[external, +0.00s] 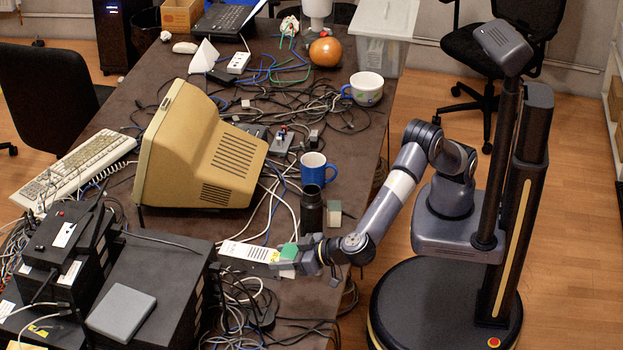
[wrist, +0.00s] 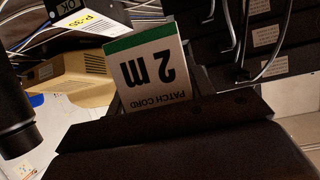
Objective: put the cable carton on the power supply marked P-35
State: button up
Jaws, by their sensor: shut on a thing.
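My gripper (external: 303,257) is shut on the cable carton (external: 288,252), a small white and green box. In the wrist view the carton (wrist: 152,70) reads "PATCH CORD 2 m" upside down, with the dark jaws across its lower part. I cannot tell whether carton and box touch.
A dark bottle (external: 311,212) stands close behind my gripper, with a small grey-green block (external: 334,213) and a blue mug (external: 318,172) near. A beige monitor (external: 205,150) stands behind the pale box. Black equipment (external: 150,265) stands at left. Loose cables crowd the table.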

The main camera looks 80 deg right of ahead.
jog(key=w+d+r+y, duration=0.1)
jog(key=w+d+r, duration=0.3)
jog(key=w+d, duration=0.45)
send_over(266, 258)
jog(key=shift+n, duration=0.4)
notch_tip(266, 258, down, 5)
jog(key=shift+d+f, duration=0.1)
jog(key=shift+f, duration=2.4)
jog(key=shift+f+b, duration=0.2)
jog(key=shift+b, duration=0.2)
jog(key=o, duration=1.1)
jog(key=shift+c, duration=0.2)
jog(key=shift+r+p, duration=0.2)
jog(key=shift+p, duration=0.1)
